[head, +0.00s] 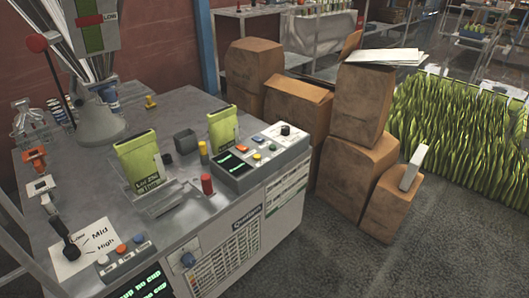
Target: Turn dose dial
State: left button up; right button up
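A second, black knob (285,130) stands on top of the grey control box (262,158) at the bench's right end. No label I can read tells which of the two is the dose dial. Their pointer settings are too small to read. Neither of my grippers shows in the head view, and nothing touches either knob.
Two green pouches (139,163) (222,128) stand upright on the bench (110,205). A black lever (66,240) rises beside a Low/Mid/High plate at front left. A red cylinder (207,184) stands near the control box. Brown sacks (360,165) crowd the right; floor in front is clear.

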aim_at(285, 128)
jog(key=z, duration=0.45)
jog(key=k, duration=0.55)
jog(key=z, duration=0.75)
jog(key=i, duration=1.1)
jog(key=u, duration=0.85)
jog(key=i, duration=1.15)
jog(key=u, duration=1.35)
jog(key=i, duration=0.25)
jog(key=u, duration=0.35)
